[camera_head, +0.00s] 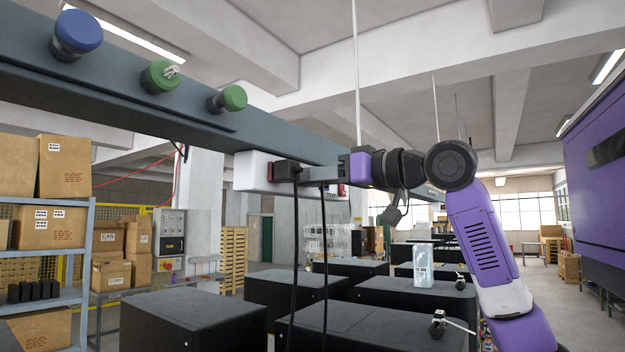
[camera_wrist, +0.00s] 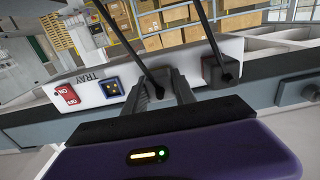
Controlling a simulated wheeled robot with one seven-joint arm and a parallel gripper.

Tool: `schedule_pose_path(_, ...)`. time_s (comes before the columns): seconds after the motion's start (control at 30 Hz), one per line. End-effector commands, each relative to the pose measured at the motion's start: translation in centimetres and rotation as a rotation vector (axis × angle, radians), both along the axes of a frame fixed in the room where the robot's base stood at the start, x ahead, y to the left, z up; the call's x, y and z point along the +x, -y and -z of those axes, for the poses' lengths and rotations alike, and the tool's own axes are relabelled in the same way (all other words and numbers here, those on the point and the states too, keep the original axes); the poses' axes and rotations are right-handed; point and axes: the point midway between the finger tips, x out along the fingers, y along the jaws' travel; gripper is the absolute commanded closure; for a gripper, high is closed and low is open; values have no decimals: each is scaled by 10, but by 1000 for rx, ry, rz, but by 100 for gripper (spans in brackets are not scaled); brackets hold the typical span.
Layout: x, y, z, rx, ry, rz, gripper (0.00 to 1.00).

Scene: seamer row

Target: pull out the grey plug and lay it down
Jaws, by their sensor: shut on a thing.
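A white socket box (camera_head: 252,171) is fixed under the grey overhead beam (camera_head: 200,118). In the wrist view its face (camera_wrist: 92,92) carries a TRAY label, a red switch (camera_wrist: 67,94) and an open blue socket (camera_wrist: 111,86). My gripper (camera_head: 322,173) is at the box's right end, its fingers shut on a dark grey plug (camera_wrist: 162,82) whose black cord hangs down in the head view. The fingers hide much of this plug; I cannot tell whether it is still seated. A second black plug (camera_head: 286,172) with its own cord sits beside it, apart from the fingers (camera_wrist: 168,84).
Blue and green round knobs (camera_head: 77,33) stick out of the beam. Dark flat-topped cabinets (camera_head: 195,318) stand below, with a clear container (camera_head: 423,266) on one. Shelves with cartons (camera_head: 48,227) stand at left, a purple machine (camera_head: 597,180) at right. The two cords hang close together.

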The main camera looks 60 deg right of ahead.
Motion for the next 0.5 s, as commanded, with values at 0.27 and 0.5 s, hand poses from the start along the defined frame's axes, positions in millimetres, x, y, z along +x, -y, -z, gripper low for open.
schedule_pose_path(0.27,-5,0,0,0,0,0,100)
schedule_pose_path(0.5,-14,0,0,1,1,0,100)
